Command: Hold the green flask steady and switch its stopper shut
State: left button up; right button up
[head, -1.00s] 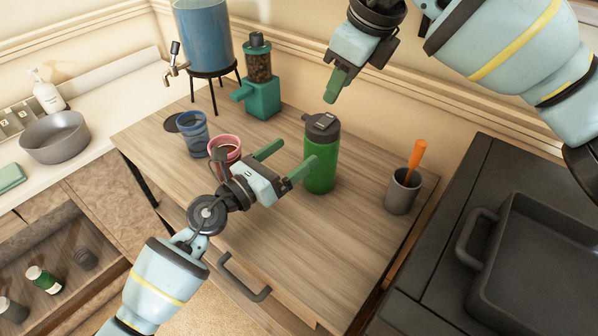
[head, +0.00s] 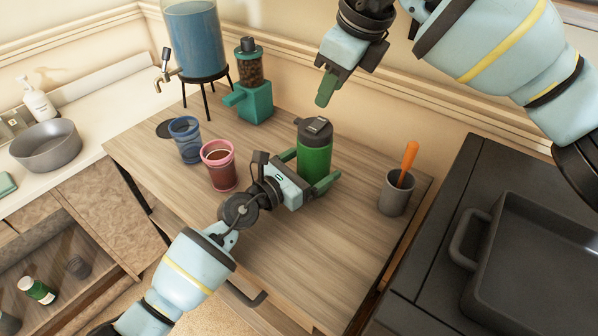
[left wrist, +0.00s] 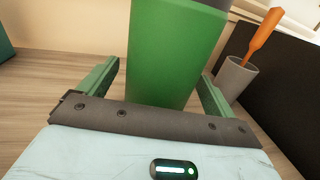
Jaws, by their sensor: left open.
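The green flask (head: 314,158) stands upright on the wooden counter, with a dark grey lid and stopper (head: 316,127) on top. My left gripper (head: 308,171) is open at the flask's lower body, with one finger on each side. In the left wrist view the flask (left wrist: 172,50) stands between the two green fingers, with visible gaps; its top is out of that view. My right gripper (head: 326,88) is in the air above the flask's lid, apart from it. Its fingers overlap in the view, so their opening is unclear.
A grey cup with an orange-handled utensil (head: 397,192) stands right of the flask. A pink cup (head: 220,165) and a blue cup (head: 186,140) stand to the left. A teal grinder (head: 252,98) and a blue dispenser (head: 196,42) are behind. A dark pan (head: 535,260) is at right.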

pick_arm(q)
jog(key=shift+x, duration=1.2)
